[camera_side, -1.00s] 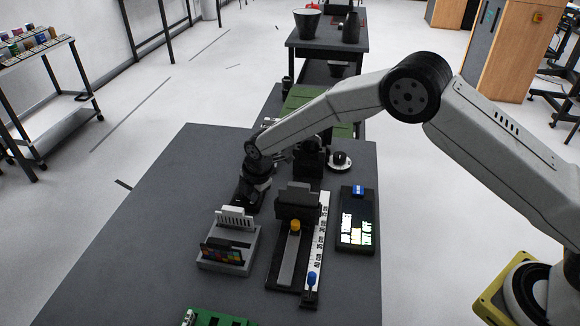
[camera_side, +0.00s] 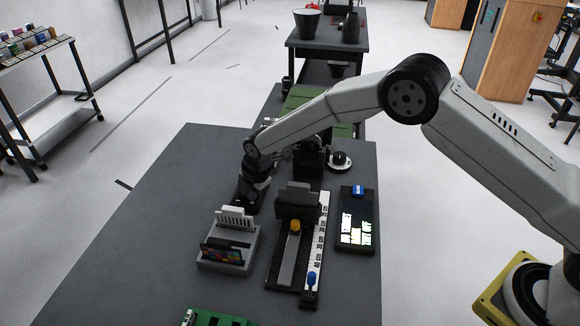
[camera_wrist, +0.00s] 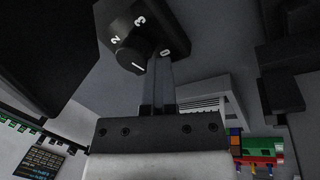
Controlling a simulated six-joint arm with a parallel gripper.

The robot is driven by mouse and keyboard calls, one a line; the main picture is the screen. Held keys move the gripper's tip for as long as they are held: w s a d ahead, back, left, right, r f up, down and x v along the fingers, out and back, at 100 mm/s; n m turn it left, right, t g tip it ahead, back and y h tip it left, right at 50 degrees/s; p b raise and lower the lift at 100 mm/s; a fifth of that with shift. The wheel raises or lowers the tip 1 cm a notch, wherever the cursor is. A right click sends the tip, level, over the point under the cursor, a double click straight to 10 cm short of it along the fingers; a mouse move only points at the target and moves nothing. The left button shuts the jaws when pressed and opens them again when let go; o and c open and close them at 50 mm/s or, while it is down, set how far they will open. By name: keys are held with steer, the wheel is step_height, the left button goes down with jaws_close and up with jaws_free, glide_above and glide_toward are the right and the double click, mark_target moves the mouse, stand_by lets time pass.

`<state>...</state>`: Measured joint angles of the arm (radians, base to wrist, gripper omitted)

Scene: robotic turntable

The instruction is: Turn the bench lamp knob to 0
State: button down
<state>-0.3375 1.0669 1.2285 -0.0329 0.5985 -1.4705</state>
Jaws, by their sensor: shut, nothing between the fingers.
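The black lamp knob (camera_wrist: 135,55) shows in the wrist view on a dark block, with white numerals 2, 3 and 0 around it. A short white mark shows at the knob's lower edge; I cannot tell whether it is the pointer or a numeral. My gripper (camera_wrist: 161,64) is shut and empty. Its fingertips are right beside the knob, close to the 0; I cannot tell whether they touch it. In the side view, my gripper (camera_side: 248,194) is low over the bench, behind the grey box, and the knob cannot be made out there.
In the side view, a grey box with white fins (camera_side: 228,248) is in front of my gripper. A slider unit with a scale (camera_side: 296,250) and a lit display box (camera_side: 357,222) stand to the right. The bench's left part (camera_side: 130,230) is clear.

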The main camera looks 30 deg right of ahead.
steer(key=shift+w+d, duration=0.1)
steer(key=shift+d, duration=0.25)
steer(key=shift+s+d, duration=0.1)
steer(key=shift+s, duration=0.3)
steer(key=shift+r, duration=0.1)
stand_by(0.3)
steer(key=shift+r, duration=2.9)
steer(key=s+d+r+m, duration=0.6)
steer(key=s+d+m, duration=0.6)
steer(key=s+d, duration=0.1)
steer(key=s+d+m, duration=0.3)
steer(key=s+m, duration=0.1)
steer(key=s, duration=0.4)
steer(key=s+d+m, duration=0.3)
steer(key=s+m, duration=0.2)
steer(key=s, duration=0.3)
steer(key=shift+r+h, duration=0.15)
steer(key=shift+h, duration=0.25)
